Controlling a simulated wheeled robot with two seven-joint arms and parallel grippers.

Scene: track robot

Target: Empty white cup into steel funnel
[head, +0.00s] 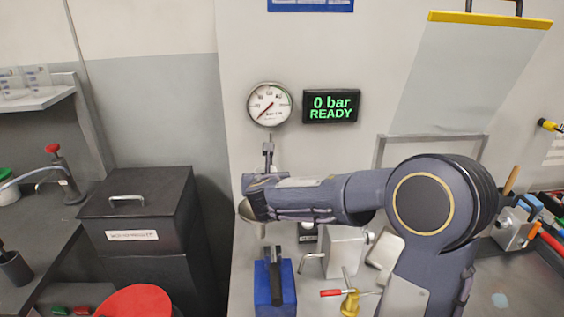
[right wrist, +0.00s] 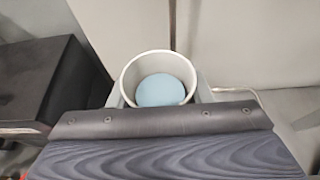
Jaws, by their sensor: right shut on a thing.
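In the right wrist view a white cup (right wrist: 129,80) stands upright between the fingers of my right gripper (right wrist: 160,98). A light blue mass (right wrist: 160,89) lies in it, below the rim. In the head view my right gripper (head: 256,186) is at the left end of my arm, in front of the wall, and hides the cup. A grey metal cone (head: 250,214), which looks like the steel funnel, shows partly just below the gripper; my wrist covers the rest. I cannot tell how far apart cup and funnel are. My left gripper is not in view.
A round gauge (head: 269,104) and a display (head: 331,106) reading "0 bar READY" are on the wall. A black lidded box (head: 140,205) stands to the left, with a red round top (head: 135,301) before it. A blue block (head: 272,283) and a metal vise-like block (head: 344,252) stand below my arm.

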